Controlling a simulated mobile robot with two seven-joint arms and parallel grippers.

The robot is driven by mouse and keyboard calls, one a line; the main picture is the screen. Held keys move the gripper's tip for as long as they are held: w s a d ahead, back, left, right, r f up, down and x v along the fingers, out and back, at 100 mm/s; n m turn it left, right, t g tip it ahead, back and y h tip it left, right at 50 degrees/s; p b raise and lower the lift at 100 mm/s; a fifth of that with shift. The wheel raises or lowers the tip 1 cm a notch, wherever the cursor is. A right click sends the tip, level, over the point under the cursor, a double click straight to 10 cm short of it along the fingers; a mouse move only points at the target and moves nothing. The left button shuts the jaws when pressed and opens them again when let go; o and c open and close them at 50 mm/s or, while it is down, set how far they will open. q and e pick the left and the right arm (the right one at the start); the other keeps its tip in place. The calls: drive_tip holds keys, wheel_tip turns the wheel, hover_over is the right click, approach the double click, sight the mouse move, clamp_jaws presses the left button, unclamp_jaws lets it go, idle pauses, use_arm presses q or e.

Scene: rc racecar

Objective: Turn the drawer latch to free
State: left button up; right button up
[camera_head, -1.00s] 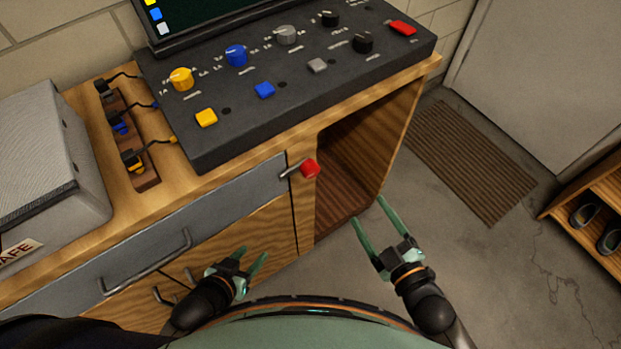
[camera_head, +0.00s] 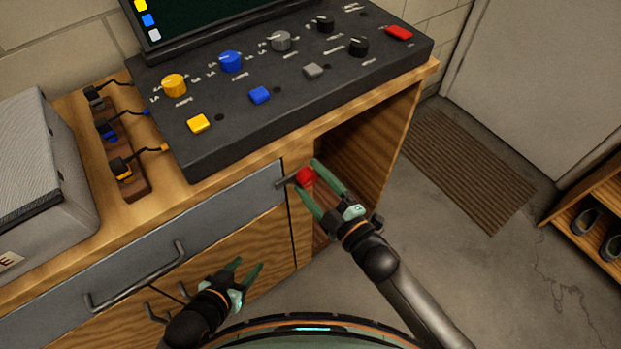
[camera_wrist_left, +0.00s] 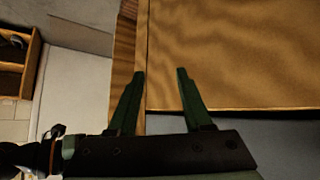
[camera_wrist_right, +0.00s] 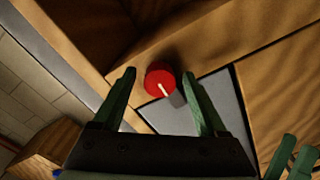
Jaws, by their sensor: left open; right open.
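The drawer latch has a red knob (camera_head: 306,177) with a grey bar (camera_head: 286,182) that points left over the edge of the grey drawer front (camera_head: 150,248). My right gripper (camera_head: 309,180) is open, with its green fingers on either side of the red knob. In the right wrist view the red knob (camera_wrist_right: 159,80) sits between the open fingertips, with a gap on both sides. A pale line marks the knob's face. My left gripper (camera_head: 246,268) is open and empty in front of the wooden cabinet doors, below the drawer. It also shows open in the left wrist view (camera_wrist_left: 160,75).
A dark control panel (camera_head: 285,85) with coloured knobs and buttons stands on the workbench. The drawer has a metal handle (camera_head: 140,285). An open compartment (camera_head: 375,140) lies right of the latch. The floor to the right is mostly clear.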

drive_tip(key=shift+w+a, duration=0.25)
drive_tip(key=shift+c, duration=0.2)
clamp_jaws()
idle(0.4)
